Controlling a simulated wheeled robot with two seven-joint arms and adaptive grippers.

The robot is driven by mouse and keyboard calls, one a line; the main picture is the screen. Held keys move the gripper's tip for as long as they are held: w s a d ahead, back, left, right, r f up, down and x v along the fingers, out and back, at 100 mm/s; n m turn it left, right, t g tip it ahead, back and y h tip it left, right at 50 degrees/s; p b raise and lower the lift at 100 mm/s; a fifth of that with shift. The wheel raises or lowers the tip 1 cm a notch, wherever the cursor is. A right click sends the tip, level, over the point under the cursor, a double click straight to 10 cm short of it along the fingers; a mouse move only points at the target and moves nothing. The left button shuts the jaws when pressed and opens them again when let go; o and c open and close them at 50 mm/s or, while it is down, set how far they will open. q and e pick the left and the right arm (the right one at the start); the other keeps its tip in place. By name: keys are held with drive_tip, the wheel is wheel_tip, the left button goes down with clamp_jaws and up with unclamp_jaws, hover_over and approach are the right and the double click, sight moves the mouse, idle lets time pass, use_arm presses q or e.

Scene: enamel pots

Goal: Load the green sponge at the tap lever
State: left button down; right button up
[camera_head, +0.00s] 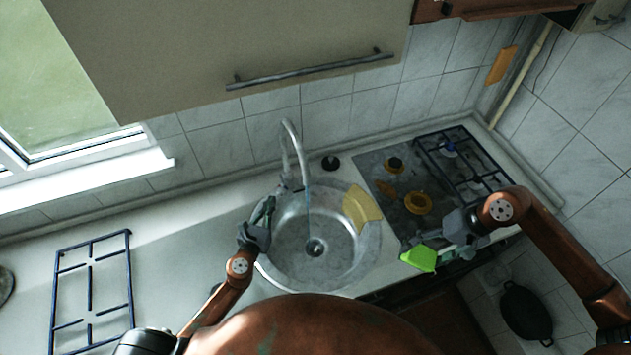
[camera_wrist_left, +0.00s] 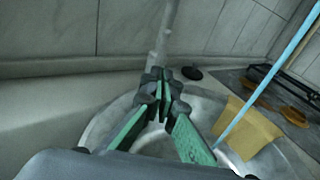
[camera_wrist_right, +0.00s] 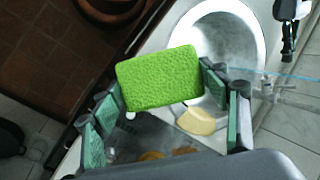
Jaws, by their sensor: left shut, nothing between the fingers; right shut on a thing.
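The green sponge (camera_head: 419,258) is held by my right gripper (camera_head: 443,252), right of the sink at the counter's front edge. In the right wrist view the sponge (camera_wrist_right: 160,78) sits between the fingers (camera_wrist_right: 163,88). The metal tap (camera_head: 291,150) stands behind the sink, and a thin blue stream (camera_head: 308,212) falls from its spout. My left gripper (camera_head: 268,208) is shut and empty close to the tap base. In the left wrist view its fingertips (camera_wrist_left: 163,82) are in front of the tap (camera_wrist_left: 165,40) and hide its lower part. I cannot make out the lever clearly.
The round sink (camera_head: 350,268) lies between my arms, with a yellow cloth-like piece (camera_head: 362,205) on its right rim. The stove (camera_head: 395,165) with loose burner parts is at right. A black stopper (camera_head: 330,163) sits behind the sink. A grate (camera_head: 92,290) lies on the left counter.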

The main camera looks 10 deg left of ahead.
sight(281, 178)
use_arm(q)
drive_tip(key=w+p, duration=0.1)
drive_tip(key=w, duration=0.6)
drive_tip(key=shift+w+d+r, duration=0.1)
drive_tip(key=shift+w, duration=0.3)
use_arm(e)
drive_tip(key=shift+r, duration=0.55)
